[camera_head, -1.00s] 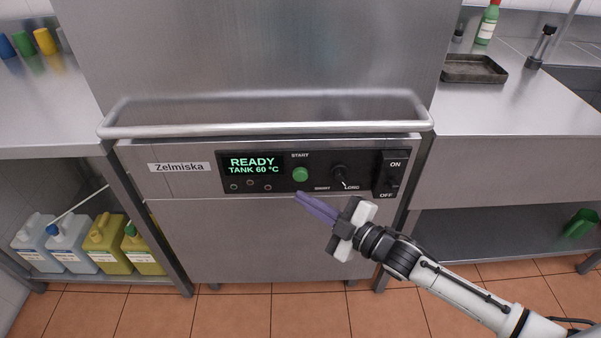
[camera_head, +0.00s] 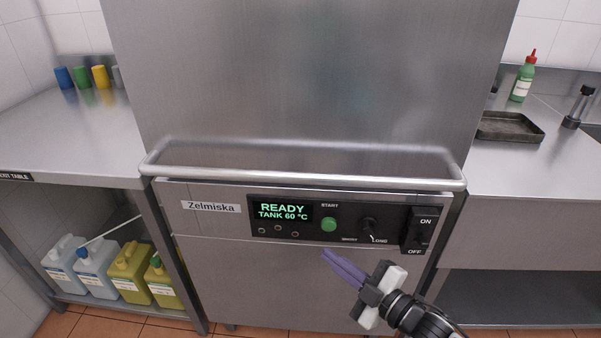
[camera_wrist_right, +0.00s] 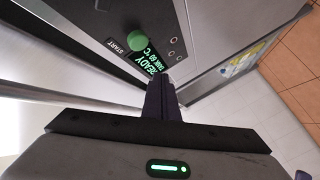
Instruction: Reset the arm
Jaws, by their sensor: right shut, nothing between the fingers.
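My right gripper (camera_head: 343,266) is in front of the steel machine's lower front panel, just below the green START button (camera_head: 329,225). Its purple fingers are shut together and hold nothing. In the right wrist view the shut fingers (camera_wrist_right: 161,98) point toward the control panel, with the green button (camera_wrist_right: 137,40) beyond them. The display (camera_head: 281,212) reads READY, TANK 60 °C. The knob (camera_head: 369,227) points toward LONG. A power switch (camera_head: 418,232) sits at the panel's right end. My left gripper does not show.
A long bar handle (camera_head: 305,180) juts out above the panel. A steel table (camera_head: 70,145) is at left, with several chemical jugs (camera_head: 128,272) on its lower shelf. At right, a counter (camera_head: 510,185) holds a dark tray (camera_head: 508,127) and a green bottle (camera_head: 523,80).

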